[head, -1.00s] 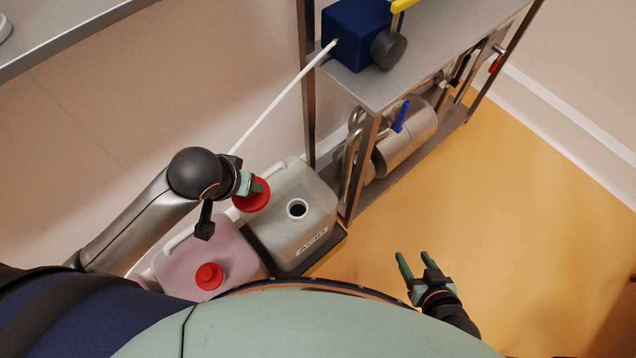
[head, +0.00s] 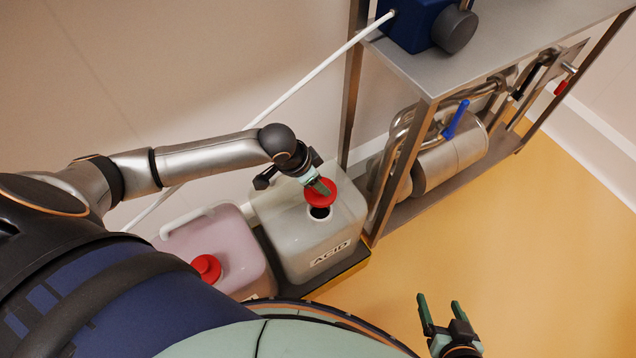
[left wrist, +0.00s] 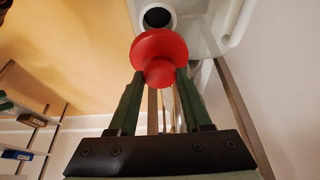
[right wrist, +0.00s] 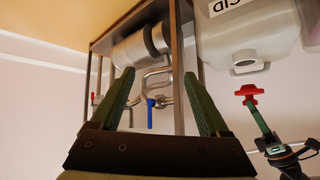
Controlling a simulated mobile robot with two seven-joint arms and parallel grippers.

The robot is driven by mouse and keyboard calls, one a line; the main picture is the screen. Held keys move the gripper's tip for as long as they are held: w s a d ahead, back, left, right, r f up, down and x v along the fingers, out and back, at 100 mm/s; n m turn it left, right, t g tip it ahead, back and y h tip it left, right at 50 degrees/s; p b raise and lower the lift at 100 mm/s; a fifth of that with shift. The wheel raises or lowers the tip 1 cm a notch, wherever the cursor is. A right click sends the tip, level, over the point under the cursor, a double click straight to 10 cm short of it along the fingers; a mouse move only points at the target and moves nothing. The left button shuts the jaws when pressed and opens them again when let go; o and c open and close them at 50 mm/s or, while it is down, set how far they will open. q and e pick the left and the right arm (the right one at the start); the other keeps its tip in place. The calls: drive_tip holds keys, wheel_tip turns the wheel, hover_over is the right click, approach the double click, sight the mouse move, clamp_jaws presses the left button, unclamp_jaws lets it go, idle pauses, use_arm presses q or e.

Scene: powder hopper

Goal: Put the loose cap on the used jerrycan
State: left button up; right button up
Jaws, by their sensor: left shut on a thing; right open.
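The loose red cap (head: 319,191) is in my left gripper (head: 318,184), which is shut on it. In the left wrist view the cap (left wrist: 160,55) sits between the two fingers, with the dark open mouth (left wrist: 157,17) just beyond it. The open jerrycan (head: 300,235) is whitish, marked ACID, and stands upright. Its mouth (head: 320,212) is uncovered, and the cap is close above and behind it, apart from it. The right wrist view also shows the can (right wrist: 250,45) and the cap (right wrist: 246,93) apart. My right gripper (head: 438,306) is open and empty over the floor.
A pinkish jerrycan (head: 225,248) with a red cap (head: 206,267) stands to the left, close beside the ACID can. A steel rack (head: 430,75) with a blue box (head: 415,25) and a steel vessel (head: 450,160) stands to the right. The yellow floor (head: 500,230) at right is clear.

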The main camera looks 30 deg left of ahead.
sight(315, 193)
use_arm(q)
wheel_tip(315, 193, down, 5)
drive_tip(key=b, duration=0.5)
drive_tip(key=shift+w+b, duration=0.1)
drive_tip(key=shift+b, duration=0.3)
use_arm(e)
wheel_tip(315, 193, down, 5)
use_arm(q)
drive_tip(key=shift+f+b, duration=0.6)
drive_tip(key=shift+b, duration=0.6)
drive_tip(key=shift+f+b, duration=0.35)
drive_tip(key=shift+f, duration=0.9)
use_arm(e)
drive_tip(key=w+r+n+t, duration=0.1)
drive_tip(key=w+r+t, duration=0.2)
drive_tip(key=r, duration=0.4)
drive_tip(key=w+d+r+t+y, duration=0.1)
drive_tip(key=w+r+t, duration=0.3)
drive_tip(key=r, duration=0.4)
drive_tip(key=shift+w+n, duration=0.2)
drive_tip(key=shift+n, duration=0.2)
drive_tip(key=shift+d, duration=0.1)
use_arm(q)
drive_tip(key=o, duration=1.2)
drive_tip(key=shift+r, duration=0.15)
